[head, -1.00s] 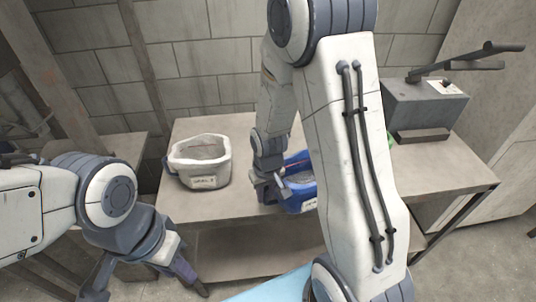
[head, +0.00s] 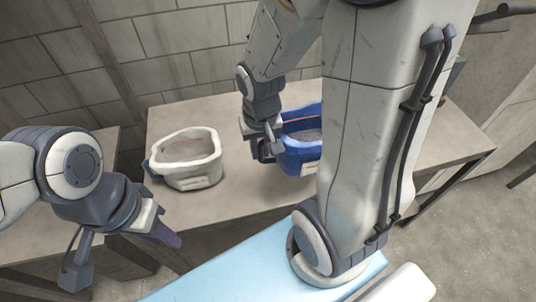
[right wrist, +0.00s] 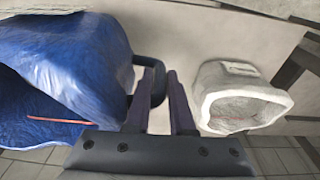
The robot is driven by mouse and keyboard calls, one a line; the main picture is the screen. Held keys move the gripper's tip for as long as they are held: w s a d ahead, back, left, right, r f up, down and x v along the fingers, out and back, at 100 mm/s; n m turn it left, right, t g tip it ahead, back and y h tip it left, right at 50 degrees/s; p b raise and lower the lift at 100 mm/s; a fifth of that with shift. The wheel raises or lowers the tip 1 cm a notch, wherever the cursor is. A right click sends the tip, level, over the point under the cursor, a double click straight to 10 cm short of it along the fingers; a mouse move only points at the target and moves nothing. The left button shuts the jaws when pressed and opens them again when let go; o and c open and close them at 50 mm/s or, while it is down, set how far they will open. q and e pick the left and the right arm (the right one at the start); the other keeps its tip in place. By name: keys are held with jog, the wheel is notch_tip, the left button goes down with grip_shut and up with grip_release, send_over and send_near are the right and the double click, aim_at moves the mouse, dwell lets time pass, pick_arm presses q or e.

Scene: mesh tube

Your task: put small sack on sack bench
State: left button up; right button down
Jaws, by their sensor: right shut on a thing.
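A blue sack (head: 303,152) with a red line inside is over the bench (head: 235,200), which I see in the head view. My right gripper (right wrist: 160,95) is shut on the blue sack's dark handle, right of the sack in the right wrist view. Whether the sack's base touches the bench top, I cannot tell. A white sack (head: 187,173), open at the top, stands on the bench left of the blue one. It also shows in the right wrist view (right wrist: 220,75). My left gripper (head: 150,235) hangs front left, apart from both sacks; its jaws are unclear.
A block wall (head: 165,45) stands behind the bench. Another table (head: 75,235) is at the far left, partly behind my left arm. A dark lever (head: 500,12) shows at the top right. Bench top shows bare between the sacks.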

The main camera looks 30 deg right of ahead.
jog(key=shift+r+p, duration=0.2)
jog(key=shift+p, duration=0.15)
jog(key=shift+w+a+f+p, duration=0.2)
jog(key=shift+w+f+p, duration=0.3)
jog(key=shift+w+f, duration=1.35)
jog(key=shift+w+a+f+p, duration=0.2)
jog(key=shift+w+f+p, duration=0.35)
jog(key=shift+w+f, duration=1.35)
jog(key=shift+w+a+f+p, duration=0.2)
jog(key=shift+w+f+p, duration=0.3)
jog(key=shift+w+f, duration=1.35)
jog(key=shift+f, duration=0.2)
jog(key=c, duration=0.8)
grip_release()
jog(key=shift+r, duration=0.1)
